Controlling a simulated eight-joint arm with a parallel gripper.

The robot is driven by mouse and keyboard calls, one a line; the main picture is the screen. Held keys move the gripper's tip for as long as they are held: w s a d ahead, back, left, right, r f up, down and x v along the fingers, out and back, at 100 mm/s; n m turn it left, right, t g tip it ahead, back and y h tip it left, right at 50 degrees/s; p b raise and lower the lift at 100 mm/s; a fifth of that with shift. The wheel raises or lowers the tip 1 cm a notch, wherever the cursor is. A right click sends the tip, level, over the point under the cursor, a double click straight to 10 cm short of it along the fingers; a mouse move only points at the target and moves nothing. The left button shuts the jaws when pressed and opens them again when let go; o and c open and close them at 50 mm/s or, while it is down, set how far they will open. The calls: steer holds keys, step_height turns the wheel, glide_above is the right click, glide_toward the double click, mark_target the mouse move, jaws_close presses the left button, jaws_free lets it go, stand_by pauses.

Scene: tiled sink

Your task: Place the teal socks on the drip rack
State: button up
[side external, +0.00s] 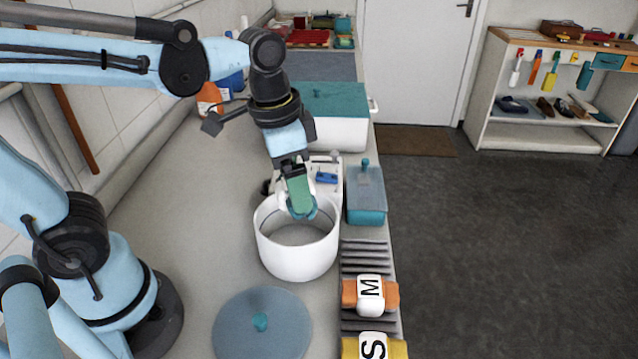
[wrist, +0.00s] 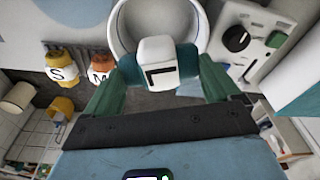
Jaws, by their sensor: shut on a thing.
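The teal socks (side external: 303,213) are a rolled bundle with a white band. In the wrist view the band (wrist: 158,62) shows a dark letter that looks like an L, and teal shows beside it. My gripper (side external: 299,201) is shut on the bundle, with a green finger on each side. It holds the socks over the open mouth of a white pot (side external: 297,262), near its back rim. I cannot tell their exact height. The drip rack (side external: 364,259) is grey and ribbed, right of the pot. An orange bundle marked M (side external: 370,294) and a yellow bundle marked S (side external: 375,347) lie on it.
A round grey-blue lid (side external: 262,325) lies in front of the pot. A teal lidded box (side external: 366,198) stands behind the rack, and a larger white box with a teal lid (side external: 335,118) stands farther back. The rack's far slats are bare. The counter's right edge drops to the floor.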

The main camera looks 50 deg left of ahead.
steer(key=shift+r, duration=0.8)
steer(key=shift+d, duration=0.1)
